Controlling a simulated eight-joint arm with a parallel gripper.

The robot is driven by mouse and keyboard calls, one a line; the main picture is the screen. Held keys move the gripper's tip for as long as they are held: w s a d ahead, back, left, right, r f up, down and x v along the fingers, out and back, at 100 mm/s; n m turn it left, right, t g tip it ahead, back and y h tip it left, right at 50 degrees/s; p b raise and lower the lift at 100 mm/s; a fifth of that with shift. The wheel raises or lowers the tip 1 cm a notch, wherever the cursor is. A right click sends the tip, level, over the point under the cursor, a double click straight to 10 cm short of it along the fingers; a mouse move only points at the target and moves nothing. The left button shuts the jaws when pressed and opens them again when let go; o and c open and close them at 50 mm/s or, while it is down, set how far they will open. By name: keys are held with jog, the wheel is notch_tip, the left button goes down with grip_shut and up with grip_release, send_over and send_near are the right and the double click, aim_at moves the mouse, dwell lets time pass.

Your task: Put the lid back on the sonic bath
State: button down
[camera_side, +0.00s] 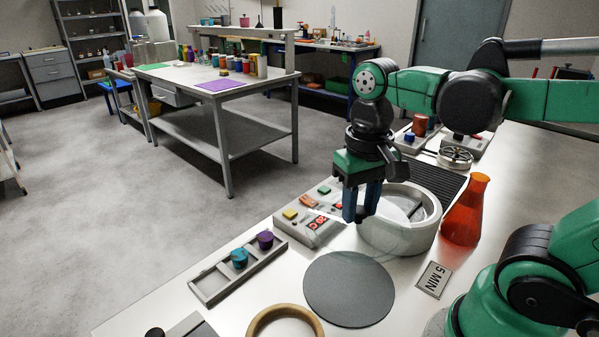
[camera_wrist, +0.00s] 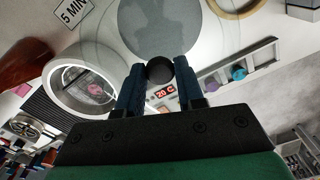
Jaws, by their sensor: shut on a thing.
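The sonic bath (camera_side: 428,230) is a round, pale, thick-walled tub on the bench, open at the top; it also shows in the wrist view (camera_wrist: 62,103). My gripper (camera_side: 360,215) is shut on the black knob (camera_wrist: 160,70) of a clear round lid (camera_wrist: 100,42), seen between the blue fingers in the wrist view.
A dark grey round mat (camera_side: 348,290) lies in front. An orange flask (camera_side: 465,212) stands close right of the bath, by a "5 MIN" sign (camera_side: 434,280). A button panel (camera_side: 310,215) and a tray with two coloured pieces (camera_side: 215,283) are left. A wooden ring (camera_side: 270,315) lies nearer.

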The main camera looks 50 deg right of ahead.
aim_at(360, 209)
notch_tip(360, 209, up, 6)
jog(key=shift+r, duration=0.2)
jog(key=d+f+m, duration=0.3)
jog(key=d, duration=0.6)
jog(key=d+f+m, duration=0.3)
jog(key=d, duration=0.7)
jog(key=shift+w+a+f, duration=0.15)
jog(key=shift+w+f, duration=0.05)
jog(key=shift+f, duration=1.3)
jog(key=shift+w+a+f, duration=0.1)
jog(key=shift+w+f, duration=0.05)
jog(key=shift+f, duration=1.3)
jog(key=shift+f, duration=0.15)
jog(key=shift+c, duration=2.4)
grip_release()
jog(key=shift+o, duration=0.3)
jog(key=o, duration=0.4)
